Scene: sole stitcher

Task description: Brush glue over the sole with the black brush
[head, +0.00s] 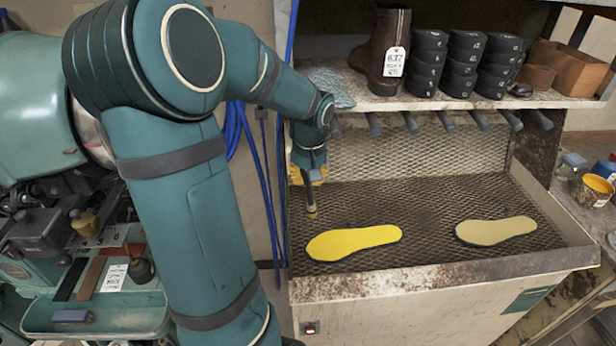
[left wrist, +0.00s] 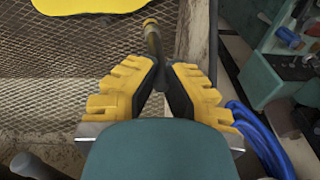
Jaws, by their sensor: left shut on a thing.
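My left gripper (head: 311,178) is at the left edge of the mesh bench, its yellow fingers pointing down. It is shut on a dark brush (head: 311,198), whose yellowish tip hangs low near the mesh; I cannot tell if it touches. In the left wrist view the brush (left wrist: 153,40) sticks out beyond the fingers (left wrist: 163,78). A bright yellow sole (head: 355,242) lies flat on the mesh, right of the brush and apart from it. A beige sole (head: 495,230) lies further right. The yellow sole also shows at the top of the left wrist view (left wrist: 90,5). My right gripper is not in view.
The mesh bench (head: 425,262) has a rusty front lip. A shelf (head: 440,103) above holds a brown boot (head: 385,45) and stacked black pieces (head: 465,62). A yellow pot (head: 592,190) stands at the right. Blue hoses (head: 272,185) hang at the bench's left.

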